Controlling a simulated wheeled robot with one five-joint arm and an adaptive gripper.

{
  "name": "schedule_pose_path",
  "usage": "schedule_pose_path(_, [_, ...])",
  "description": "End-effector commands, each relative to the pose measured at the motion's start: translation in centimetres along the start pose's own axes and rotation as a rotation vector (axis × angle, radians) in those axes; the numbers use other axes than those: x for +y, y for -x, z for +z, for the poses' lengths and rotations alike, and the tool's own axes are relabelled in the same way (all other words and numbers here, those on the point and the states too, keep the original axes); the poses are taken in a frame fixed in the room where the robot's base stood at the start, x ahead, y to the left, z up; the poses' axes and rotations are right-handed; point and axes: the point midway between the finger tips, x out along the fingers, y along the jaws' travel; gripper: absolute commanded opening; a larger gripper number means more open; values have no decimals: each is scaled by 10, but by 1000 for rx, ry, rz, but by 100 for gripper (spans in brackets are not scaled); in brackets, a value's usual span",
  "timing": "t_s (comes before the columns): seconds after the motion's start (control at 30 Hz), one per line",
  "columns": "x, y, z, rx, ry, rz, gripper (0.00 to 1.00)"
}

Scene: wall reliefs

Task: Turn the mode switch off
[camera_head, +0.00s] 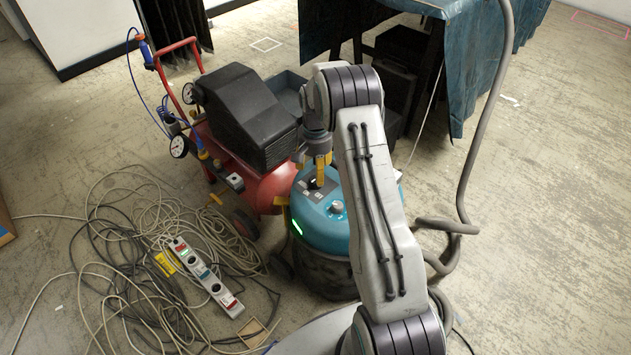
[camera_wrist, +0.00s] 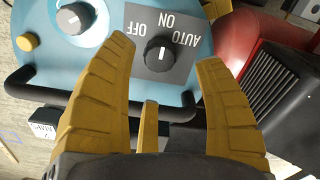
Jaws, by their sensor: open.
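The mode switch is a round black knob (camera_wrist: 159,56) with a light pointer mark. It sits on a grey plate marked AUTO, ON and OFF, upside down in the wrist view. I cannot tell for certain which word the mark points at. The plate is on the teal top of a vacuum-like machine (camera_head: 318,222). My gripper (camera_wrist: 176,45) is open, its yellow fingers spread on either side of the knob, with a third finger below it in the picture. Nothing is between the fingers except the view of the knob. In the head view my gripper (camera_head: 322,172) is over the machine's top.
A second grey knob (camera_wrist: 74,18) and a yellow button (camera_wrist: 27,42) are beside the plate. A black bar handle (camera_wrist: 60,92) runs near the fingers. A red compressor (camera_head: 262,185) stands close at left. Cables and a power strip (camera_head: 205,275) lie on the floor.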

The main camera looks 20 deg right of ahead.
Motion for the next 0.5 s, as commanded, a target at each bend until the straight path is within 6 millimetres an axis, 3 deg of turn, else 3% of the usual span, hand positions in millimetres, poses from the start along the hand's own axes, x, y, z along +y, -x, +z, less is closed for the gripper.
schedule_pose_path(0.2, [0,-31,1,-3,1,2,63])
schedule_pose_path(0.5, [0,-52,0,-1,1,1,63])
